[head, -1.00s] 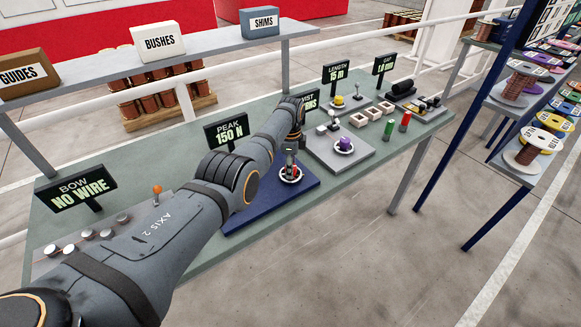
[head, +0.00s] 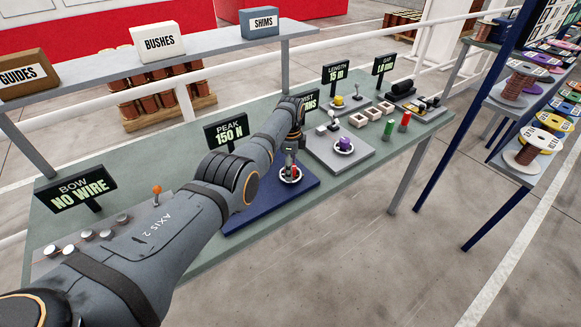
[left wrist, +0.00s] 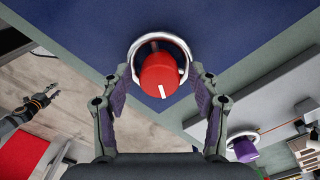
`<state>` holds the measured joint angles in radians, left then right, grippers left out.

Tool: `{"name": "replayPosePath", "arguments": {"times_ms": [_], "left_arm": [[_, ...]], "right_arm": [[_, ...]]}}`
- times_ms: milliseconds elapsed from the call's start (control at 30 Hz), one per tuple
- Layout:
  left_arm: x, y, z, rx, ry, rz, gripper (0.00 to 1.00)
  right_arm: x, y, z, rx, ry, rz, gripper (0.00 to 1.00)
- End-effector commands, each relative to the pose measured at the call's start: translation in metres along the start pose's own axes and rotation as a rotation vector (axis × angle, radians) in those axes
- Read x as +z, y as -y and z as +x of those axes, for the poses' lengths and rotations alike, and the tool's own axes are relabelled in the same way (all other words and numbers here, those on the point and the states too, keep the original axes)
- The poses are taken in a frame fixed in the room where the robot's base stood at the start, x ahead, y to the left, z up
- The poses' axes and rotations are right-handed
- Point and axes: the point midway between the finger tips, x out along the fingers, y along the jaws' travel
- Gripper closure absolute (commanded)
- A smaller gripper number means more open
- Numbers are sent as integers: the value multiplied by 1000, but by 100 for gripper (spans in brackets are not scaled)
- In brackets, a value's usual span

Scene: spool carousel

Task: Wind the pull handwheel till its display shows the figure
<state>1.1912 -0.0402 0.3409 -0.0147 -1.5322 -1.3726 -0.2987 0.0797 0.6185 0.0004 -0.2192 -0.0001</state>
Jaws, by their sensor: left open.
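The pull handwheel is a red hub (left wrist: 160,75) with a white mark inside a silver ring (left wrist: 136,49), on a blue base (head: 240,216). In the head view the handwheel (head: 291,179) is partly hidden by my left gripper (head: 290,164). The display behind it (head: 227,132) reads PEAK 150 N. In the left wrist view, my left gripper (left wrist: 159,82) is open, with one finger on each side of the red hub. I cannot tell whether the fingers touch the ring. My right gripper (left wrist: 45,96) shows small at the left edge; its jaw state is unclear.
A purple knob in a silver ring (head: 344,145) stands on the grey base to the right. A red post (head: 404,121) and a green post (head: 388,130) stand beyond it. An orange-topped lever (head: 157,192) stands left. A shelf (head: 200,61) with labelled boxes runs behind.

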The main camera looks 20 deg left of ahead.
Motion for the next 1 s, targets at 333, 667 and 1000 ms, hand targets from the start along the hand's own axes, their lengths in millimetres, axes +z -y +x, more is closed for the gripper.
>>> {"name": "replayPosePath", "arguments": {"times_ms": [333,667,1000], "left_arm": [[0,1,-69,-6,-1,0,39],[0,0,-116,-1,0,1,39],[0,0,-118,-1,0,0,39]], "right_arm": [[0,0,0,0,0,0,60],[0,0,0,0,1,-1,60],[0,0,0,0,1,-1,60]]}}
